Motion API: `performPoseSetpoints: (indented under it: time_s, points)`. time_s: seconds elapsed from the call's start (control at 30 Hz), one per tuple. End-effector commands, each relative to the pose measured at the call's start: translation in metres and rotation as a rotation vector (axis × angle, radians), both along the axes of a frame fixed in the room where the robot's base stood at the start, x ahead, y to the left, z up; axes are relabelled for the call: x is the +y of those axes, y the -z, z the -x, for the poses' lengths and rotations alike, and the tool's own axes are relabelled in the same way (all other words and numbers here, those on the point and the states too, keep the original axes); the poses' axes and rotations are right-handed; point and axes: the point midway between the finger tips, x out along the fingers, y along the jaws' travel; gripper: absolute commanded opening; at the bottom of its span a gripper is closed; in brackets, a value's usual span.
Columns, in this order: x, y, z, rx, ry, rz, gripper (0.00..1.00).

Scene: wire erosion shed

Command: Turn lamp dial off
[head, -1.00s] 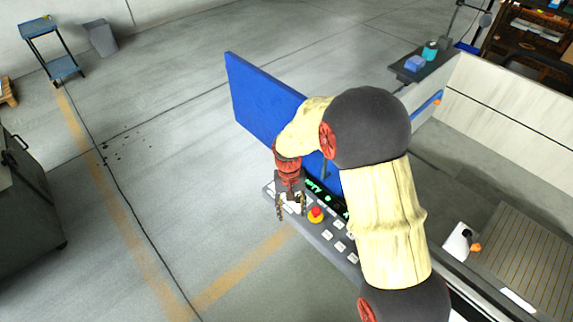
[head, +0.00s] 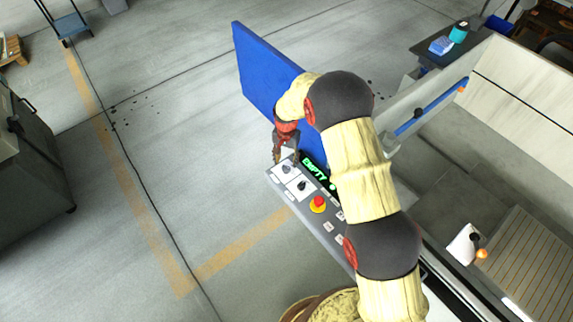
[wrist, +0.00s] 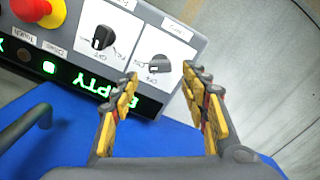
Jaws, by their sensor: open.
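My gripper (head: 284,159) is open and empty at the panel's end. In the wrist view, the end dial appears between its fingertips (wrist: 161,73); contact is not clear.
A red emergency button on a yellow base (head: 318,203) stands farther along the panel. A green lit display (head: 315,171) runs beside the dials. A blue board (head: 265,75) rises behind the panel. Open floor lies to the left.

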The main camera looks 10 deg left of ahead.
Motion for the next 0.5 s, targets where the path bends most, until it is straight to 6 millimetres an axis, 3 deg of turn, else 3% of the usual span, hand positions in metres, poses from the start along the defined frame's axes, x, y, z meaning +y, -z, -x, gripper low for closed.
performPoseSetpoints:
  time_s: [0.2, 0.5]
  points:
    - [0.0, 0.032, 0.001, 0.001, -0.001, 0.001, 0.45]
    - [0.001, 0.045, 0.0, -0.001, -0.002, -0.001, 0.45]
